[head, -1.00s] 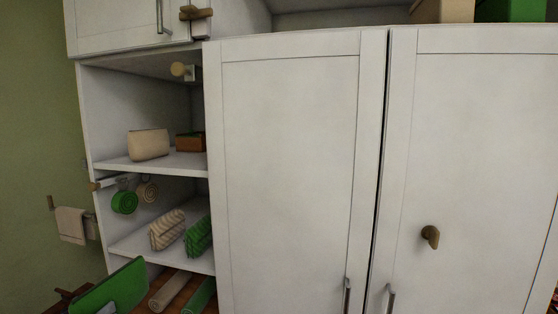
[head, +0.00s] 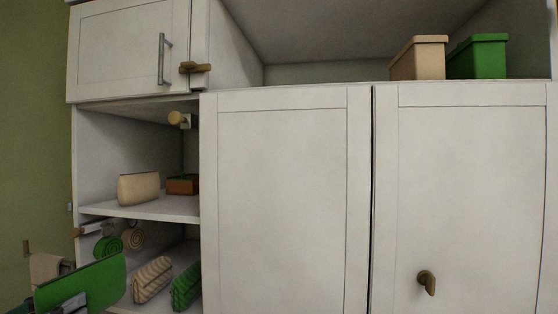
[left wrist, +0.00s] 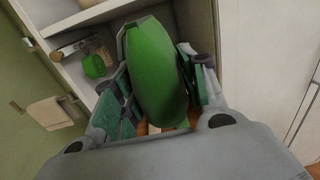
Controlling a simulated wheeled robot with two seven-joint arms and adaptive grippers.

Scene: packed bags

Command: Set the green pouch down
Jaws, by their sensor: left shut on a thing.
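The green pouch (head: 92,279) is at the lower left of the head view, in front of the lower part of the open shelves. My left gripper (head: 70,303) is shut on it and holds it up, clear of the shelves. In the left wrist view the pouch (left wrist: 153,70) stands between the two fingers of the gripper (left wrist: 160,88), with the shelf unit behind it. A similar beige pouch (head: 138,188) stands on the upper open shelf (head: 150,210). My right gripper is not in view.
A brown box (head: 183,185) is beside the beige pouch. Below are a green roll (head: 108,245), a beige roll (head: 133,239), a beige ribbed bag (head: 152,280) and a green one (head: 186,287). A beige bin (head: 418,60) and green bin (head: 480,58) stand up high. A towel (left wrist: 50,112) hangs left.

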